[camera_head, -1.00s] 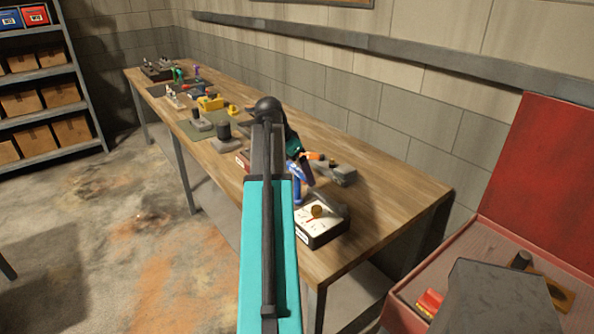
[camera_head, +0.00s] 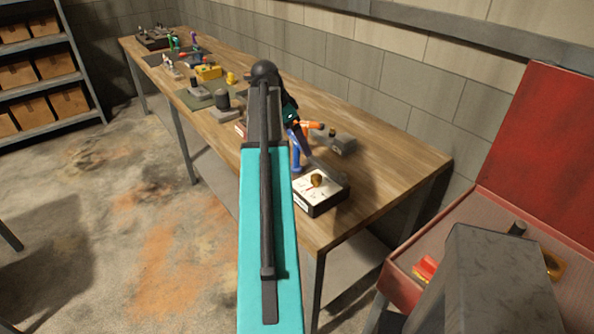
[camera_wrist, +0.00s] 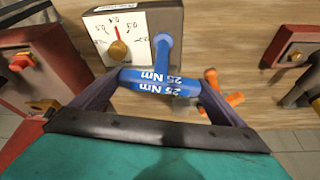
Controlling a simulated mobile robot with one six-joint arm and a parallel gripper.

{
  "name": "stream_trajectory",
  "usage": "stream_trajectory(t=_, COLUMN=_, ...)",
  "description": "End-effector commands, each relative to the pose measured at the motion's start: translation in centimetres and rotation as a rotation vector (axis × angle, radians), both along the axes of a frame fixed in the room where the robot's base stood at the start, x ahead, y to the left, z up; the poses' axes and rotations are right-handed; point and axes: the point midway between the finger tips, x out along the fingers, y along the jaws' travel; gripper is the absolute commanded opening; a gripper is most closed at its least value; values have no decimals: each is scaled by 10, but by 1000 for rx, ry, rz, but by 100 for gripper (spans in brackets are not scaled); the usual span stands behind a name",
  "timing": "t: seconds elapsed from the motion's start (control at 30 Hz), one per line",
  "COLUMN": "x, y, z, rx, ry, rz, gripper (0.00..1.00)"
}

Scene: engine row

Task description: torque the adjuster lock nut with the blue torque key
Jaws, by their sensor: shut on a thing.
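My gripper (camera_wrist: 160,82) is shut on the blue torque key (camera_wrist: 150,80), whose handle reads 25 Nm and lies crosswise between the dark fingers. Its blue shank (camera_wrist: 162,48) runs up in the wrist view, close beside the dial box. The key also shows in the head view (camera_head: 295,157), partly hidden by the arm. The dial box (camera_head: 320,200) has a white face with a red pointer and a brass knob (camera_wrist: 118,50). I cannot make out which part is the adjuster lock nut.
An orange-handled tool (camera_wrist: 235,98) lies just right of the key. Red boxes stand left (camera_wrist: 40,70) and right (camera_wrist: 285,40) in the wrist view. Several fixtures line the wooden bench (camera_head: 390,165). An open red case (camera_head: 400,282) is at the right.

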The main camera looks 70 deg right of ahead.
Motion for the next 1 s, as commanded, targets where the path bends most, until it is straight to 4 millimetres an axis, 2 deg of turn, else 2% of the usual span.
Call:
stream_trajectory(t=0.1, x=0, y=-1, z=12, rx=-5, ry=1, rz=-1, gripper=67)
stream_trajectory(t=0.7, x=-1, y=-1, z=49, rx=-6, ry=2, rz=0, gripper=67)
stream_trajectory(t=1.0, x=-1, y=-1, z=52, rx=-6, ry=3, rz=0, gripper=67)
